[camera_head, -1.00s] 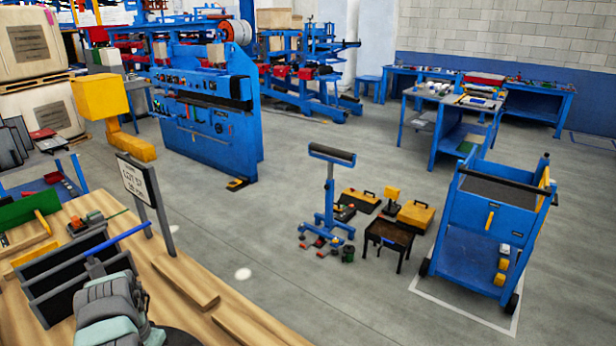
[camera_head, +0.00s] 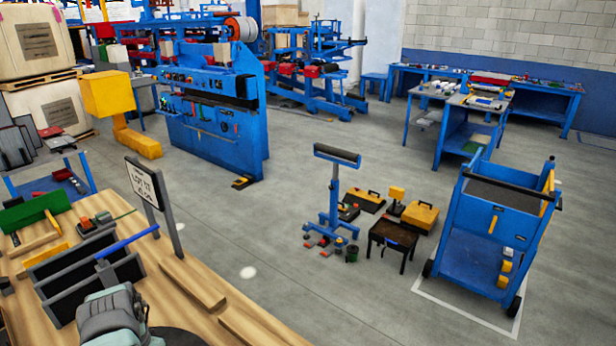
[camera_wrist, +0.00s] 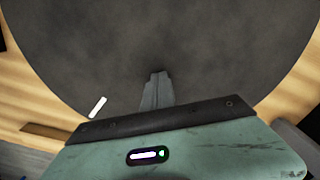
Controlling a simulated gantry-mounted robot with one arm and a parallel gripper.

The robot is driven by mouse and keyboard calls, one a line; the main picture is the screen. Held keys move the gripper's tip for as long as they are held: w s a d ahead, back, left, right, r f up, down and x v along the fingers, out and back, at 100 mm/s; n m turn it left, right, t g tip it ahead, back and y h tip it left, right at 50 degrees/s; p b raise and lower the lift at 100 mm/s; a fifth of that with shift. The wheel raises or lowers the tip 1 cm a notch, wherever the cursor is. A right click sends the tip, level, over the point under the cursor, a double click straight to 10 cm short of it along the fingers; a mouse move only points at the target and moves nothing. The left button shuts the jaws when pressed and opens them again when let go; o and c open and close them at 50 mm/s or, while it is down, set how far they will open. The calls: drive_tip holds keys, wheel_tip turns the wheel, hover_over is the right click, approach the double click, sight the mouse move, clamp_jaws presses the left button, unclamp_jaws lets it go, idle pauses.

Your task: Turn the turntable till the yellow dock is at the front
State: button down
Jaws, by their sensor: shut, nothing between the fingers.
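The turntable is most likely the dark grey round disc (camera_wrist: 230,50) that fills much of the wrist view. A dark curved edge, probably the same disc, shows at the bottom of the head view (camera_head: 178,338). A short white bar (camera_wrist: 97,107) lies near its left rim. My gripper (camera_wrist: 157,76) is shut and empty, its fingers over the disc; I cannot tell whether they touch it. In the head view my pale green and grey wrist stands over the table's front, and its fingertips are hidden. I see no yellow dock on the visible part of the disc.
The wooden table (camera_head: 205,325) holds a dark rack (camera_head: 75,270) with a blue bar, wooden strips (camera_head: 190,285) and a sign (camera_head: 146,184) at its far edge. A green block (camera_head: 35,212) lies at the left. A blue cart (camera_head: 500,225) stands on the floor beyond.

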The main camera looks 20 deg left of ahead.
drive_tip(key=shift+s+a+f, duration=0.15)
drive_tip(key=shift+s+a, duration=0.05)
drive_tip(key=shift+s, duration=0.25)
drive_tip(key=shift+s+p, duration=0.15)
drive_tip(key=shift+p, duration=0.3)
drive_tip(key=shift+s+a+p, duration=0.15)
drive_tip(key=shift+s+p, duration=0.55)
drive_tip(key=shift+p, duration=0.3)
drive_tip(key=shift+s+a+p, duration=0.2)
drive_tip(key=shift+s+p, duration=0.45)
drive_tip(key=shift+s, duration=0.05)
drive_tip(key=shift+s+p, duration=0.1)
drive_tip(key=shift+p, duration=0.2)
drive_tip(key=shift+s+r+p, duration=0.2)
drive_tip(key=shift+p, duration=0.1)
drive_tip(key=shift+s+a+p, duration=0.15)
drive_tip(key=shift+s+p, duration=1.05)
drive_tip(key=shift+s, duration=0.05)
